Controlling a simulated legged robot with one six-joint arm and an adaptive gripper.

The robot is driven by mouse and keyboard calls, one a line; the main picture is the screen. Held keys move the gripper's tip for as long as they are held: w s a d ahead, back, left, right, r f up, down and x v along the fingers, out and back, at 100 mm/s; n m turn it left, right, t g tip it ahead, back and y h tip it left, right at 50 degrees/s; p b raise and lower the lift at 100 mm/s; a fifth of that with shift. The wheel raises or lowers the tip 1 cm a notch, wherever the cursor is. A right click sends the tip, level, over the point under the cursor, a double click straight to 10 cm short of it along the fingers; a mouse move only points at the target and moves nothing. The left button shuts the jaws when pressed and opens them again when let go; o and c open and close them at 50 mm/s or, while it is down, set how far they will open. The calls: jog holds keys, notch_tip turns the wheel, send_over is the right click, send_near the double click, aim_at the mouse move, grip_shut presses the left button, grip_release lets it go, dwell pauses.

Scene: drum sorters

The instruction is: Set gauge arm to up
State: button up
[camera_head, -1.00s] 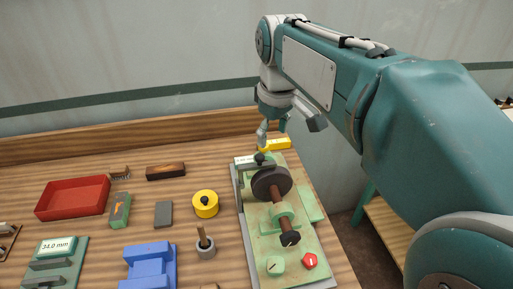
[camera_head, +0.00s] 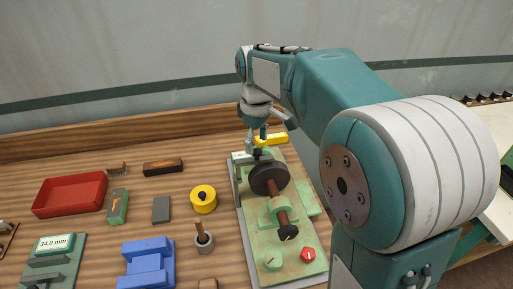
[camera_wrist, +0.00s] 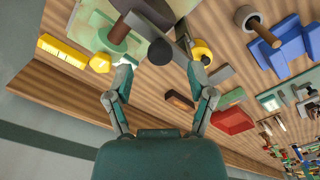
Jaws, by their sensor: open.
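The green machine (camera_head: 255,228) stands at the right of the bench, with a dark wheel (camera_head: 268,179) on a brown spindle. A small black knob (camera_head: 257,154) is at its back end by a pale block. In the wrist view the round black knob (camera_wrist: 160,51) shows between the fingertips, with a grey bar (camera_wrist: 140,27) beside it that may be the gauge arm. Whether the arm is up or down I cannot tell. My gripper (camera_head: 257,137) points down just above the knob. In the wrist view my gripper (camera_wrist: 160,68) is open, fingers on either side of the knob; contact is unclear.
A yellow cylinder (camera_head: 203,200), a grey block (camera_head: 161,209), a blue block (camera_head: 148,264) and a red tray (camera_head: 70,196) stand to the left. A red knob (camera_head: 308,254) is on the machine's front.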

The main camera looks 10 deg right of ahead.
jog(key=shift+f, duration=1.35)
grip_shut()
